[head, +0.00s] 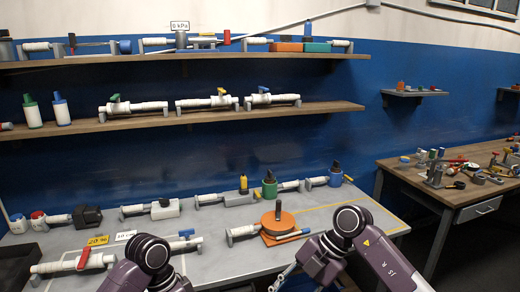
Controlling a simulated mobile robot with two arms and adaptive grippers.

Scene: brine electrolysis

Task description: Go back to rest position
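My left arm (150,255) shows as a dark purple joint and link at the bottom edge, in front of the grey bench (215,222). Its gripper is out of view below. My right arm (350,222) comes in from the lower right and bends down toward the bottom edge. A small metallic part near its end (283,278) may belong to the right gripper; its fingertips are cut off or hidden. I see nothing held by either arm.
Valve and pipe assemblies stand on the bench, including one with an orange round body (278,222) close to my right arm. A red-handled pipe (72,265) lies near my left arm. Two wooden shelves (150,122) hang above. A wooden table (440,185) with tools stands right.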

